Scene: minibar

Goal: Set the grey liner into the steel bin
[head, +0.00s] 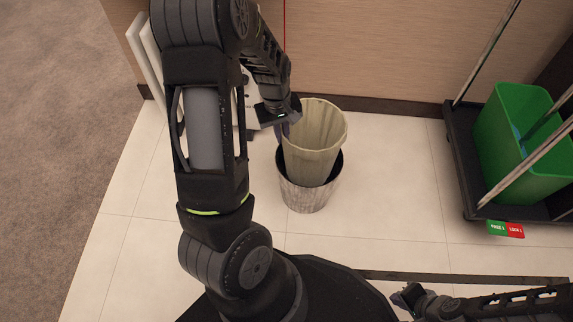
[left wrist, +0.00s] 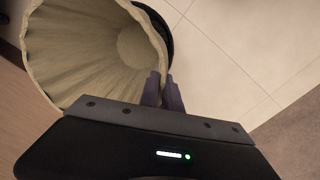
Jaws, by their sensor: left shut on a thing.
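The grey liner (head: 318,128) is a tapered, ribbed, open-topped tub of pale grey-beige. My left gripper (head: 284,132) is shut on its left rim. In the left wrist view the liner (left wrist: 85,50) shows its open inside, with the gripper's fingers (left wrist: 162,92) pinching the rim. The steel bin (head: 306,197) stands upright on the tiles with a dark inside. The liner's lower end is over or within the bin's mouth, and its upper part stands well above the bin's rim. The liner hides how deep its base is. My right gripper (head: 408,298) is at the bottom right, empty of anything visible.
A dark cart with a green bucket (head: 515,150) and metal poles stands at the right. White panels (head: 146,50) lean on the wall at the upper left. Tiled floor (head: 400,180) between bin and cart is clear.

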